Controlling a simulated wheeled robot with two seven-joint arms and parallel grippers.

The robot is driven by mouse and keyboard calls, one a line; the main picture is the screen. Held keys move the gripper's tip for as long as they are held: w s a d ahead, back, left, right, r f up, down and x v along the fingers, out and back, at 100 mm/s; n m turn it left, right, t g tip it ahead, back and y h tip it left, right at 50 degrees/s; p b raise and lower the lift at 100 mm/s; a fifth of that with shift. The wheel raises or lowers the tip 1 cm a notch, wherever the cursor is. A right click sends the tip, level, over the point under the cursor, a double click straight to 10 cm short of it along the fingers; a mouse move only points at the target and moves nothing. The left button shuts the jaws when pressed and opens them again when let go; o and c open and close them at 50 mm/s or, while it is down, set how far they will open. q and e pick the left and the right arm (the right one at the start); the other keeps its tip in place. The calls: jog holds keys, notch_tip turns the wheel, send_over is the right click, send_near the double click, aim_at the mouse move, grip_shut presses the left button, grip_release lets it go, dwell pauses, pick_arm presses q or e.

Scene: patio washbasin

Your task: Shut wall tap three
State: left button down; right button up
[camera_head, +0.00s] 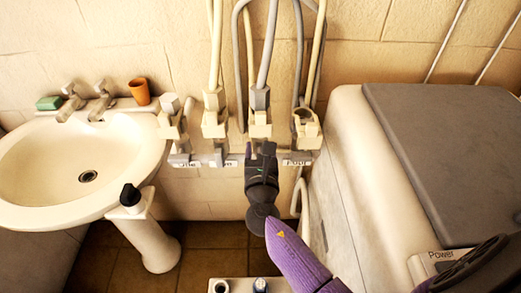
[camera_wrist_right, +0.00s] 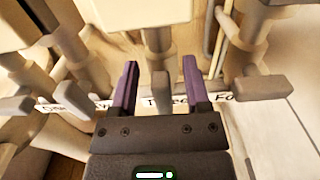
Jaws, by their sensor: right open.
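Several beige wall taps stand in a row with labels below. Wall tap three (camera_head: 260,122) is third from the left in the head view, with a grey hose fitting on top. My right gripper (camera_head: 262,152) is directly below and in front of it, hiding its label and lower part. In the right wrist view, the right gripper (camera_wrist_right: 160,68) is open, with its purple fingers apart. Tap three's narrow grey handle (camera_wrist_right: 162,90) shows between the fingers, pointing toward the palm; I see gaps on both sides. My left gripper is not in view.
Tap two (camera_head: 214,115) and tap four (camera_head: 306,130) stand close on either side of tap three. A white washbasin (camera_head: 40,175) is at the left. A white appliance with a grey lid (camera_head: 440,130) fills the right. Hoses (camera_head: 265,45) rise above the taps.

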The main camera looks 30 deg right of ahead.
jog(key=shift+c, duration=0.3)
grip_shut()
